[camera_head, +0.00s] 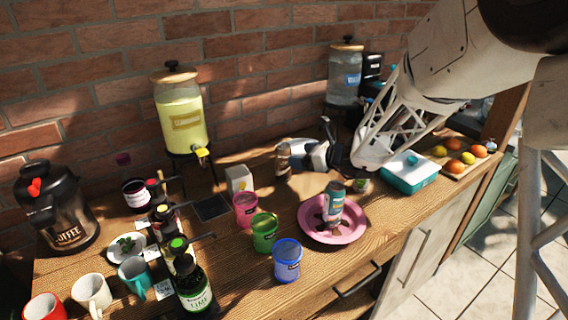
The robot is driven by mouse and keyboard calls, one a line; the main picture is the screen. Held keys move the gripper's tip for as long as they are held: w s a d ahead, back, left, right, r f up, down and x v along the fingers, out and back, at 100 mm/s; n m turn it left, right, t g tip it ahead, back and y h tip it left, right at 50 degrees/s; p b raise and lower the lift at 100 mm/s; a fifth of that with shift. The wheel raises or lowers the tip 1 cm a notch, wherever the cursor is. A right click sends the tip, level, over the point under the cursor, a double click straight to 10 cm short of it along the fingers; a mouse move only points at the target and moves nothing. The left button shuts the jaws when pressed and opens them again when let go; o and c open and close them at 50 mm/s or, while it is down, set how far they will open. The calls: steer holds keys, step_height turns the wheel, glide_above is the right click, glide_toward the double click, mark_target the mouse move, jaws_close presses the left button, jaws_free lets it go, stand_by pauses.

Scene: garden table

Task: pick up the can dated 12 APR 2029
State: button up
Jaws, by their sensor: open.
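A teal and pink can (334,195) stands on a pink plate (353,234) at the middle right of the wooden table. A brownish can or jar (283,164) stands farther back, near the brick wall. Any printed date is too small to read, so I cannot tell which can bears 12 APR 2029. My gripper (287,149) reaches in from the right, pointing left, behind and above the plate. It is open, close to the brownish item; I cannot tell whether that item is between the fingers. A small item (361,184) behind the plate is partly hidden.
Pink (246,209), green (264,232) and blue (287,260) cups stand left of the plate. Drink dispensers (181,115) stand at the back. Bottles, mugs and a coffee jar (62,215) crowd the left. A teal dish (405,172) and fruit board (462,160) are at right.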

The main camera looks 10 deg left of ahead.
mark_target(283, 154)
steer(key=shift+a, duration=0.1)
steer(key=shift+x, duration=1.25)
steer(key=shift+x, duration=2.55)
steer(key=shift+w+f, duration=0.1)
steer(key=shift+f, duration=0.05)
steer(key=c, duration=1.2)
